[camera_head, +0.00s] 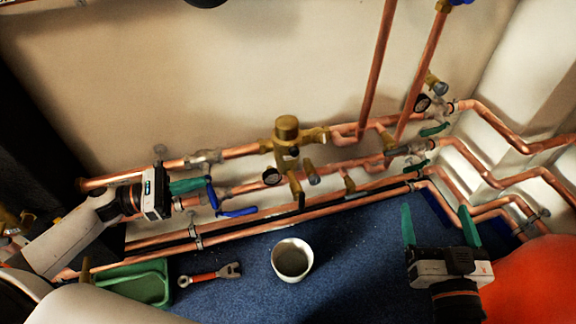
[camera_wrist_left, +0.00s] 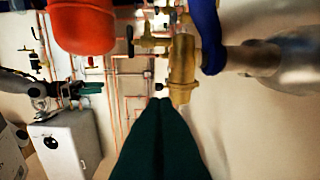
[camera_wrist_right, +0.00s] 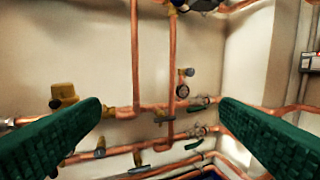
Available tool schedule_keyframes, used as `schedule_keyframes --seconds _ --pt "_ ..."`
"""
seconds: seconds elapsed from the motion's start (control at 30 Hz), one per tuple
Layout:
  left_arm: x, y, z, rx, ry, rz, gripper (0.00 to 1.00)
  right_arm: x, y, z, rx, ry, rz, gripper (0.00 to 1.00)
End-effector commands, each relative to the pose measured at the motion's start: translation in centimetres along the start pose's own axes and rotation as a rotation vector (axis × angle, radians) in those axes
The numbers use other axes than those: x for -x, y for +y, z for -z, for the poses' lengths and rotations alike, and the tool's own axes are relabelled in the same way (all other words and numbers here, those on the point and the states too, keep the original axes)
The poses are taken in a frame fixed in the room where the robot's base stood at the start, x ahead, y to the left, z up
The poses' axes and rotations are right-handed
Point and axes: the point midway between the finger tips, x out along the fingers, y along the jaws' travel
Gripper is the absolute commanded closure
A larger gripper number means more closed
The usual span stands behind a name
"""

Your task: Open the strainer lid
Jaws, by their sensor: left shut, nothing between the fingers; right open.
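A brass fitting (camera_head: 287,140) with a round knurled cap stands on the copper pipes at centre; I cannot tell for sure that this cap is the strainer lid. A brass cap also shows in the right wrist view (camera_wrist_right: 64,95). My left gripper (camera_head: 206,184) is shut and empty, its green fingers beside a blue lever handle (camera_head: 213,194), left of the brass fitting. In the left wrist view the shut fingers (camera_wrist_left: 160,112) point towards a brass body (camera_wrist_left: 183,65). My right gripper (camera_head: 437,222) is open and empty, low at the right, well apart from the fitting.
A white cup (camera_head: 292,259), an orange-handled wrench (camera_head: 212,275) and a green tray (camera_head: 125,284) are on the blue floor mat (camera_head: 346,262). Copper pipes run along the wall. A red-orange rounded object (camera_head: 535,282) is beside my right gripper.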

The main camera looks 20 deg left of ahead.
Motion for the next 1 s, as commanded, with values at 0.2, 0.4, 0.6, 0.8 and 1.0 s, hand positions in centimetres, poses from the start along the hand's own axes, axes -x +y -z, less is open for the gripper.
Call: schedule_keyframes --seconds 0.2,0.4,0.6,0.8,1.0 --pt "-2.8 0.0 0.1 -0.007 0.003 -0.004 1.00 -0.1 0.2 -1.4 -0.002 -0.094 -0.005 0.15" --pt "-7.2 -0.1 0.1 -0.006 0.005 -0.002 1.00 0.1 0.5 -3.5 -0.006 -0.236 -0.013 0.15" --pt "-11.7 -0.1 0.2 -0.006 0.005 -0.002 1.00 0.5 0.8 -5.2 -0.010 -0.354 -0.019 0.15" --pt "-15.8 -0.1 0.2 -0.004 0.005 0.000 1.00 0.9 0.9 -6.2 -0.013 -0.422 -0.023 0.15" --pt "-18.7 -0.1 0.2 -0.002 0.003 0.002 1.00 1.1 1.0 -6.7 -0.014 -0.454 -0.024 0.15"
